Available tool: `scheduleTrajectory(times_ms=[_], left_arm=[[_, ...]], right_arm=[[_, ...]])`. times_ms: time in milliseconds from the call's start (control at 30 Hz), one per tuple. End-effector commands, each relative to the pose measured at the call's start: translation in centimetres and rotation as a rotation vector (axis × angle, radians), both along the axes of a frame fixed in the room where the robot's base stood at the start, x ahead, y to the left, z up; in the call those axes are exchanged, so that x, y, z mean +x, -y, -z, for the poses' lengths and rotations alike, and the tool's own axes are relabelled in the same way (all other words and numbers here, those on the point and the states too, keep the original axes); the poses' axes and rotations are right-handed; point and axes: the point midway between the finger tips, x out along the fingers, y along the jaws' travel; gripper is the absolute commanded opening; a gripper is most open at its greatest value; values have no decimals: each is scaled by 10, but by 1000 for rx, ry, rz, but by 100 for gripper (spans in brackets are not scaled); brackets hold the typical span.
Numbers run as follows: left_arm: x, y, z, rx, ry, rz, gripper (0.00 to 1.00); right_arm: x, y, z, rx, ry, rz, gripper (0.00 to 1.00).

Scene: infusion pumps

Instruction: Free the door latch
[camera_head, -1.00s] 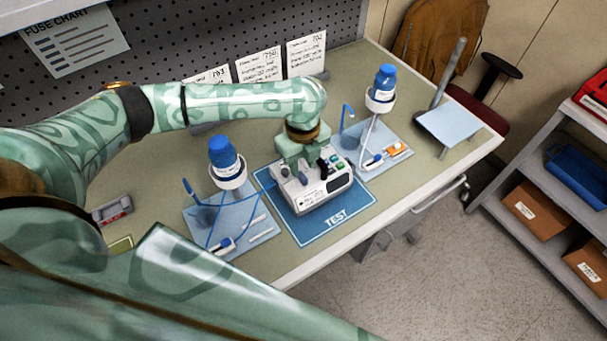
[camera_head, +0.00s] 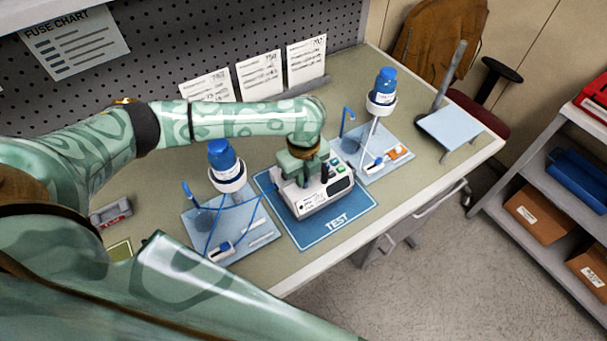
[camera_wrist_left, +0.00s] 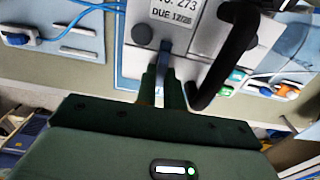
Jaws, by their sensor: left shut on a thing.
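The white infusion pump (camera_head: 318,196) stands on the blue TEST mat (camera_head: 341,223), its dark display and coloured buttons facing right. My left gripper (camera_head: 302,180) is over the pump's left part. In the left wrist view, its fingers (camera_wrist_left: 163,88) are shut on a narrow blue-grey piece that I take for the door latch (camera_wrist_left: 164,66), between two dark round knobs below the DUE label. The fingers hide much of the latch, so its position is unclear. A black curved handle (camera_wrist_left: 228,48) rises close beside the fingers. My right gripper is not in view.
Blue-capped bottles in holders stand on pale blue trays left (camera_head: 266,235) and right (camera_head: 397,144) of the mat, with blue tubing close by. A small grey-red device (camera_head: 111,213) lies at the left. The bench front is mostly clear.

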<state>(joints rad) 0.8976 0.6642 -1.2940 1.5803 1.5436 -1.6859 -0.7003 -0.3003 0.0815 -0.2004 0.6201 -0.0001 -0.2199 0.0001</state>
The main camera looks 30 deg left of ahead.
Motion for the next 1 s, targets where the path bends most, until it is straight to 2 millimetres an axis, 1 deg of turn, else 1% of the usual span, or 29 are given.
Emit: scheduleTrajectory(times_ms=[167, 367, 500, 700, 1000], left_arm=[[0, 1, -4, 0, -1, -48, 0], [-1, 1, -8, -1, -3, -170, 0], [0, 1, -9, 0, -3, -292, 0], [0, 1, -8, -1, -2, -483, 0], [1, 1, -6, -1, -2, -769, 0]], right_arm=[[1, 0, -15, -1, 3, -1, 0], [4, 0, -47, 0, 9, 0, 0], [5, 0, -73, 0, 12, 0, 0], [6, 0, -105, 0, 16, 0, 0], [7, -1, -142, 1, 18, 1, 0]])
